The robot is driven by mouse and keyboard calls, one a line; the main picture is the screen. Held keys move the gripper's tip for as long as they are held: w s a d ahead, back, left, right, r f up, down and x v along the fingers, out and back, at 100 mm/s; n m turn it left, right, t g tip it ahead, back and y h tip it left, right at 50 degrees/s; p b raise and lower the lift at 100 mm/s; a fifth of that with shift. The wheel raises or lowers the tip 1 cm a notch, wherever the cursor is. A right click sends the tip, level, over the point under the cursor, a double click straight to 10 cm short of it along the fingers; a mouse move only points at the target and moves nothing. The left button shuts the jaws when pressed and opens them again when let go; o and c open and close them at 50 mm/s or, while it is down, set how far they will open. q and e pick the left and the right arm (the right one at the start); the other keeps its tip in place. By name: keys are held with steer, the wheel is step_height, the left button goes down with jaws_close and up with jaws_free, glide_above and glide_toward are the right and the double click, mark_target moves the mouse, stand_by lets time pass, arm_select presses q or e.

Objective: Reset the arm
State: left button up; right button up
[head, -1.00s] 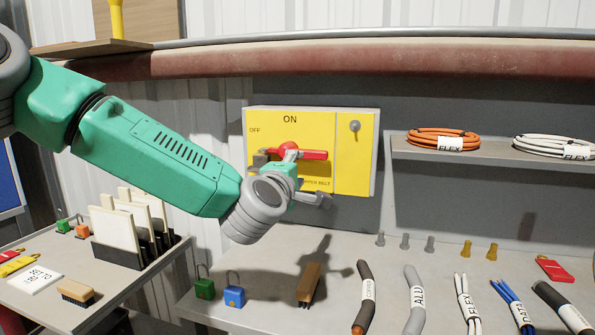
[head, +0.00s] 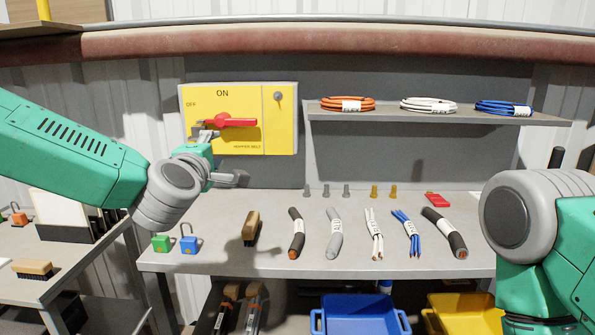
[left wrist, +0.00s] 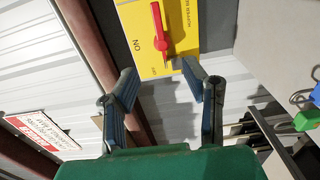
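My left gripper (head: 222,159) is open and empty in front of the lower left part of the yellow switch box (head: 277,135). In the left wrist view its two fingers (left wrist: 163,80) are spread apart, with nothing between them. The box's red handle (head: 238,122) lies roughly level in the head view, and it also shows in the left wrist view (left wrist: 159,28). The left fingers look close to the handle, but I see no grip on it. My right arm (head: 535,225) is at the right edge; its gripper is out of view.
The workbench (head: 285,205) holds a brush (head: 251,227), green (head: 161,243) and blue (head: 189,245) padlocks and several cable pieces. Cable coils sit on a shelf (head: 390,113). Blue (head: 360,315) and yellow (head: 463,313) bins stand below. A side table (head: 70,270) is at left.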

arm_select(q)
steer(key=s+f+m+g+h, duration=0.1)
steer(key=s+f+m+g, duration=0.3)
steer(key=f, duration=0.7)
steer(key=s+f+m+g, duration=0.25)
steer(key=s+f, duration=0.45)
steer(key=f, duration=0.5)
steer(key=s+f+m+g+h, duration=0.15)
steer(key=s+f+m, duration=0.3)
steer(key=f, duration=0.65)
steer(key=s+a+f+m+g+y, duration=0.1)
steer(key=s+a+f+m+g, duration=0.1)
steer(key=s, duration=0.8)
steer(key=s+a+f+m+g+y, duration=0.1)
steer(key=s+a+f+m+g, duration=0.2)
steer(key=s+f, duration=0.4)
steer(key=s+a+f+m+g+y, duration=0.1)
steer(key=s+a+f+g, duration=0.3)
steer(key=s, duration=0.9)
steer(key=shift+a+f+m, duration=0.4)
steer(key=shift+a+m, duration=0.3)
steer(key=shift+a, duration=0.5)
